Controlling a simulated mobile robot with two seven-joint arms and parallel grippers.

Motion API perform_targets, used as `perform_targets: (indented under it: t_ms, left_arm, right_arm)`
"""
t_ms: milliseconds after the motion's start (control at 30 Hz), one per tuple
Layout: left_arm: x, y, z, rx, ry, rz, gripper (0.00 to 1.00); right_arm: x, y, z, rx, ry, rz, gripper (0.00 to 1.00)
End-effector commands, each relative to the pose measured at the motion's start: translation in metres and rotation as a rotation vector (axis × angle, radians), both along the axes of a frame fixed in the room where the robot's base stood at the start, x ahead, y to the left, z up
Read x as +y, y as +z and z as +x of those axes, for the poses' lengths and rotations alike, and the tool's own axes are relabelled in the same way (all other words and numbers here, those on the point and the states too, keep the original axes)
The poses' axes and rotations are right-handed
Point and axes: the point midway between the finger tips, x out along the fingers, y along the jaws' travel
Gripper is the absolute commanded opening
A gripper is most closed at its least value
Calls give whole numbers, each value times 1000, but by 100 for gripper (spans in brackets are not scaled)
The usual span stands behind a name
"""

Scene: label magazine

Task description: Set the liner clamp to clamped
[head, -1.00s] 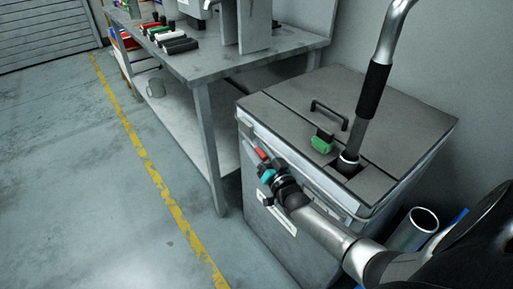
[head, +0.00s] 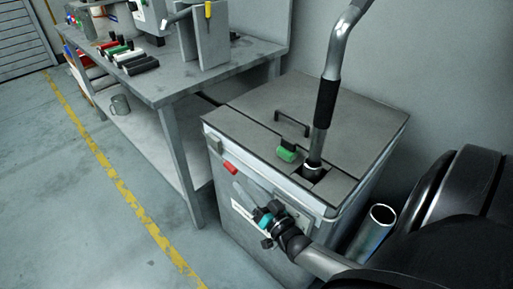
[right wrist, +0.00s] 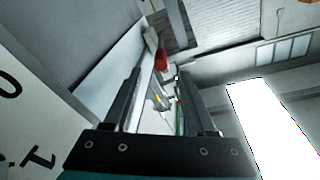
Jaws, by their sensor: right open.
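A small red handle (head: 230,168), which looks like the liner clamp, sits at the front rim of the grey bin (head: 225,130). Beside it is a grey block (head: 213,143) at the bin's corner. In the right wrist view the red handle (right wrist: 161,60) shows just beyond my fingertips, a little left of centre. My right gripper (head: 241,190), with a teal band, is low in front of the bin's front face. Its two fingers (right wrist: 160,88) stand apart with nothing held between them. Whether they touch the bin is unclear. My left gripper is out of view.
A white label (head: 242,212) is on the front. A metal tube (head: 372,233) stands right.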

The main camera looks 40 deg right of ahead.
Motion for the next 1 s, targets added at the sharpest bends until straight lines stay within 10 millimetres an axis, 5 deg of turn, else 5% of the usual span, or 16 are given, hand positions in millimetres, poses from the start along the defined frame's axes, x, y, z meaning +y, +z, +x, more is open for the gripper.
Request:
perform_targets:
  t_ms: [300,1000]
  left_arm:
    - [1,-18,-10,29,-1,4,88]
    - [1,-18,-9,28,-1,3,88]
  right_arm:
    - [3,-4,-36,1,0,0,56]
    - [5,-5,-38,9,5,-1,56]
